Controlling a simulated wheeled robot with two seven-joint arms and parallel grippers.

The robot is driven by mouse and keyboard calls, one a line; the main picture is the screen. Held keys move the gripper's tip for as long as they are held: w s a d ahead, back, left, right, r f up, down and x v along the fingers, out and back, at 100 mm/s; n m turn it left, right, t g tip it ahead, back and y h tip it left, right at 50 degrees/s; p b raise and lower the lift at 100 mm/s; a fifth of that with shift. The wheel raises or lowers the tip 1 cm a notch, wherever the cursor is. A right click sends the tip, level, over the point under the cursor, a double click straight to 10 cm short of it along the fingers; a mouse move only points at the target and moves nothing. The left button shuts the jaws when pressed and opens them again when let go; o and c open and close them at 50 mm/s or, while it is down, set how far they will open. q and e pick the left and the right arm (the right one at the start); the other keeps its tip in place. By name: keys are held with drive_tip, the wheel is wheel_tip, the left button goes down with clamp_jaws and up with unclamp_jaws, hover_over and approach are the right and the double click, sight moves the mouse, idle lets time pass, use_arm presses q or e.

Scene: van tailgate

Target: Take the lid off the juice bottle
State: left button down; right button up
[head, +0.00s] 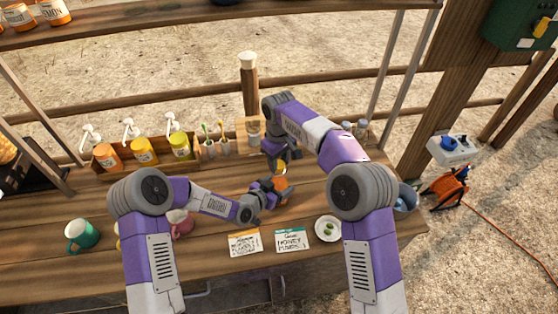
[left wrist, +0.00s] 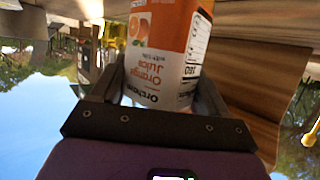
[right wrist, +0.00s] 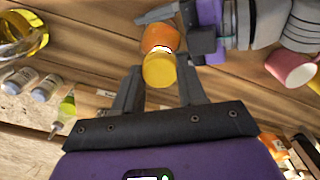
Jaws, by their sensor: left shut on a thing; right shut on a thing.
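The juice bottle (left wrist: 165,50), orange and white with an "Orange Juice" label, is between the fingers of my left gripper (left wrist: 155,95). In the head view the bottle (head: 281,183) is over the middle of the counter, with my left gripper (head: 270,188) shut on it from the left. The yellow lid (right wrist: 159,71) is between the fingertips of my right gripper (right wrist: 158,88), which is shut on it. The orange bottle (right wrist: 160,38) is just beyond the lid in the right wrist view. I cannot tell whether lid and bottle still touch.
Pump bottles (head: 143,150) stand in a wooden rack at the back left. A green mug (head: 82,235) is at the front left. Two cards (head: 292,239) and a white plate (head: 327,228) lie along the front. A pink cup (right wrist: 290,65) is near my left arm.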

sight(279, 164)
drive_tip(key=n, duration=0.9)
drive_tip(key=shift+n, duration=0.4)
drive_tip(key=n, duration=0.5)
drive_tip(key=shift+n, duration=0.4)
drive_tip(key=n, duration=0.5)
drive_tip(key=shift+r, duration=0.2)
drive_tip(key=shift+r, duration=1)
drive_tip(key=shift+r, duration=2)
